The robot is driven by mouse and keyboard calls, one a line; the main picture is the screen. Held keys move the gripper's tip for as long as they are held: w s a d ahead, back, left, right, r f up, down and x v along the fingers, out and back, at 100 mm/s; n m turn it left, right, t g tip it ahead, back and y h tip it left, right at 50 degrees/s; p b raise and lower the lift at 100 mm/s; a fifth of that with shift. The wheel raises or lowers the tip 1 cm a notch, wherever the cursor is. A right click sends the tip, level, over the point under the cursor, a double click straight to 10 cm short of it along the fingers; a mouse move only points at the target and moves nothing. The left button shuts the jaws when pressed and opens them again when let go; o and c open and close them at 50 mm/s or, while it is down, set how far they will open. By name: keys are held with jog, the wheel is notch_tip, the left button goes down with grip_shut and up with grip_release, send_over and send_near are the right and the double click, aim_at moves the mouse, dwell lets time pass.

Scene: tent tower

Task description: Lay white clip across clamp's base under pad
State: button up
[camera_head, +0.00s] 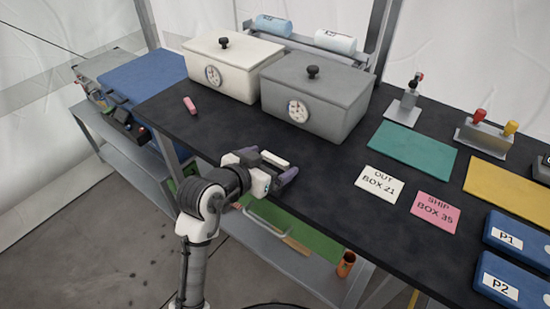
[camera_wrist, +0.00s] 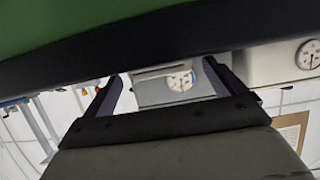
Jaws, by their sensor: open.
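A small white clip (camera_head: 274,159) lies at the front edge of the black table, between the fingers of my gripper (camera_head: 272,170). In the wrist view a pale strip (camera_wrist: 165,72) shows between my gripper's open fingers (camera_wrist: 160,82), which looks like the same clip. The fingers stand apart, and I cannot tell whether they touch it. A clamp (camera_head: 408,104) with a grey metal base and a dark and red handle stands at the back, behind the teal mat. Its pad is too small to make out. More clamps with red and yellow handles (camera_head: 487,133) stand to its right.
A white lidded box (camera_head: 235,72) and a grey lidded box (camera_head: 315,98) with dials stand behind my gripper. A pink piece (camera_head: 189,104) lies left. Teal (camera_head: 413,146) and yellow (camera_head: 499,188) mats, two cards and blue cases (camera_head: 510,280) lie right. The table (camera_head: 320,170) is clear mid-front.

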jog(key=c, duration=1.1)
jog(key=shift+r, duration=0.15)
jog(key=shift+c, duration=0.2)
notch_tip(320, 180, up, 20)
jog(key=p, duration=0.1)
jog(key=shift+p, duration=0.35)
